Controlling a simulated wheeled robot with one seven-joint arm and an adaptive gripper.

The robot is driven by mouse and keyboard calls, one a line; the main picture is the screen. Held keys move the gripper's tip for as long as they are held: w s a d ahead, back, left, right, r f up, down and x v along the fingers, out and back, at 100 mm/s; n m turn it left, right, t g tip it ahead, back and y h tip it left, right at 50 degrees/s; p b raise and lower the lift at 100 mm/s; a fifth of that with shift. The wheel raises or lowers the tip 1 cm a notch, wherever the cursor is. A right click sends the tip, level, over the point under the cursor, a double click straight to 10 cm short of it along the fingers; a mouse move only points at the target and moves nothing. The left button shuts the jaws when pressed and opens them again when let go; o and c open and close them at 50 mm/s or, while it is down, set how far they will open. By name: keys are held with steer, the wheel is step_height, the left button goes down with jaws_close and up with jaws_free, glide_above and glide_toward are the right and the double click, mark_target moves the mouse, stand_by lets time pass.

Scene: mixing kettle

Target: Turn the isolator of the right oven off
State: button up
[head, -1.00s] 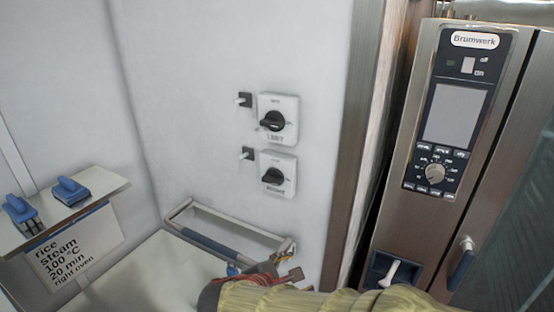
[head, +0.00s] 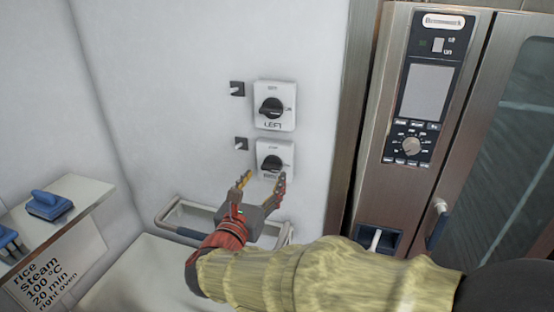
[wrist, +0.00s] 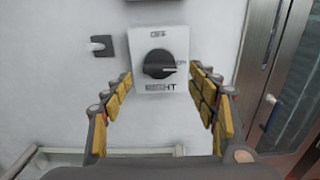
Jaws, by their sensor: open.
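Two white isolator boxes with black rotary knobs are on the wall in the head view. The upper one is the left isolator (head: 274,105), labelled LEFT. The lower one is the right isolator (head: 275,157); in the wrist view this right isolator (wrist: 159,58) reads RIGHT below its knob and OFF above it. Its black knob (wrist: 158,64) has its pointer to the right, at the ON mark. My gripper (head: 263,178) is open and empty just below and in front of the right isolator. In the wrist view its fingers (wrist: 160,88) stand either side of the box, apart from the knob.
A small black wall fitting (wrist: 102,46) sits left of the right isolator. A railed counter (head: 180,216) lies below. The steel oven (head: 375,170) stands to the right, with its control panel (head: 424,95). A shelf with blue clips (head: 50,205) and a recipe card is at left.

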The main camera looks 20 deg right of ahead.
mark_target(270, 169)
steer(key=shift+x, duration=1.8)
steer(key=shift+w+d, duration=0.3)
steer(key=shift+w, duration=0.15)
steer(key=shift+c, duration=0.7)
steer(key=c, duration=1)
